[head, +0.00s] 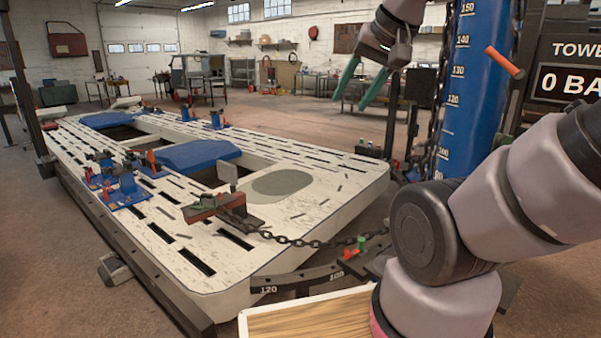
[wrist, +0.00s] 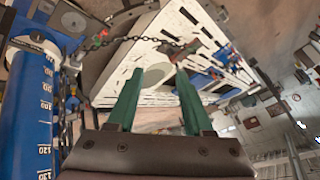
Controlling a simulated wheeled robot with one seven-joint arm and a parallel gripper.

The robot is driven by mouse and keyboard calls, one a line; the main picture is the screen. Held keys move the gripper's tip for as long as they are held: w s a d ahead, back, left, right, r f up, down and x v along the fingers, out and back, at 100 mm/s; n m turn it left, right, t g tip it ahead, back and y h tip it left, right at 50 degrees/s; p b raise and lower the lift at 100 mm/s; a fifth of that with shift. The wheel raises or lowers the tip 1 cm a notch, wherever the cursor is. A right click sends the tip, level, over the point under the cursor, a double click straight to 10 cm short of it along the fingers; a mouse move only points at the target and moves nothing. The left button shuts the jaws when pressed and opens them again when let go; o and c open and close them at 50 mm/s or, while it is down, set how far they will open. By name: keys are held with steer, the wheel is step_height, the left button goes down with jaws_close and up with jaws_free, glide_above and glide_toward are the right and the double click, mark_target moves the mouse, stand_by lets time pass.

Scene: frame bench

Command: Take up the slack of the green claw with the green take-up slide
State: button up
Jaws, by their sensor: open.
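The claw with green on its top (head: 203,205) sits on the white bench deck in the head view, its body reddish. A dark chain (head: 290,240) runs from it, dipping slightly, toward the blue tower. A small green-topped piece (head: 361,241) stands by the chain's tower end, beside a red one (head: 347,253); I cannot tell for certain that it is the take-up slide. My gripper (head: 352,103) is open and empty, with green fingers, high above the floor behind the bench and left of the tower. In the wrist view my gripper (wrist: 160,72) has nothing between its fingers; the chain (wrist: 150,39) shows beyond.
The blue tower (head: 475,95) with a number scale and an orange handle (head: 505,62) stands at right. Blue clamps (head: 122,192) and blue plates (head: 192,154) occupy the deck. A wooden-topped surface (head: 310,315) is at the front.

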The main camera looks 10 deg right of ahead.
steer(key=w+d+f+n+g+h, duration=0.1)
steer(key=d+f+n+g+h, duration=0.3)
steer(key=d+f, duration=0.5)
steer(key=w+d+f+n+g+h, duration=0.1)
steer(key=d+f+n+g+h, duration=0.4)
steer(key=d, duration=0.8)
steer(key=w+d+f+n+h, duration=0.1)
steer(key=w+d+n+h, duration=0.1)
steer(key=d, duration=0.7)
steer(key=w+d+f+n+h, duration=0.1)
steer(key=w+d+n+h, duration=0.1)
steer(key=d+n+h, duration=0.3)
steer(key=w+d+n+g+h, duration=0.1)
steer(key=w+d+n+h, duration=0.1)
steer(key=d, duration=1.2)
steer(key=shift+f+n+h, duration=0.4)
steer(key=shift+n+h, duration=0.5)
steer(key=shift+n, duration=0.3)
jaws_close()
